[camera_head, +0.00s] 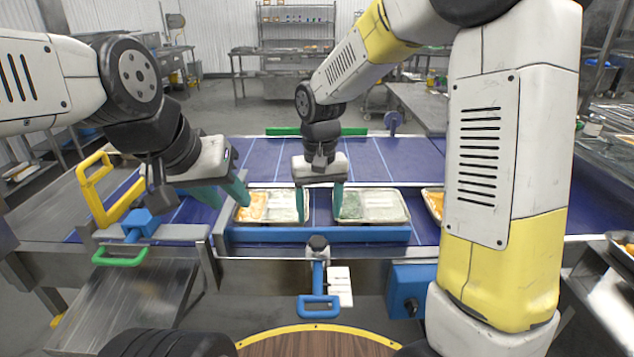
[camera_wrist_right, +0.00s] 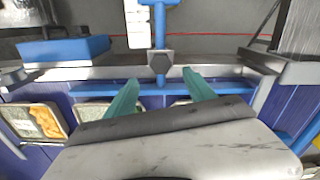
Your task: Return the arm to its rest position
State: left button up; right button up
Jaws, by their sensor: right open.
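My right gripper (camera_head: 319,203) is open and empty, its teal fingers pointing down over the blue conveyor, between two food trays in the head view. In the right wrist view its two fingers (camera_wrist_right: 155,95) stand apart with nothing between them. The left tray (camera_head: 285,222) holds orange and white food. The middle tray (camera_head: 372,222) holds green and white food. My left gripper (camera_head: 222,192) is at the left, above the conveyor beside the left tray. Its teal fingers look apart, with nothing seen between them.
A blue guide bar (camera_head: 320,235) runs along the conveyor's near side. A blue-handled clamp (camera_head: 318,302) stands in front of it. A yellow handle (camera_head: 94,190) rises at the left. A third tray (camera_head: 434,212) is partly hidden by my right arm. The far belt (camera_head: 270,160) is clear.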

jog(key=s+d+r+m+t+y, duration=0.1)
jog(key=s+d+r+t, duration=0.5)
jog(key=s+d+r, duration=0.7)
jog(key=shift+s+d+m+y, duration=0.25)
jog(key=shift+s+m+y, duration=0.2)
jog(key=shift+s, duration=0.5)
jog(key=shift+r, duration=0.1)
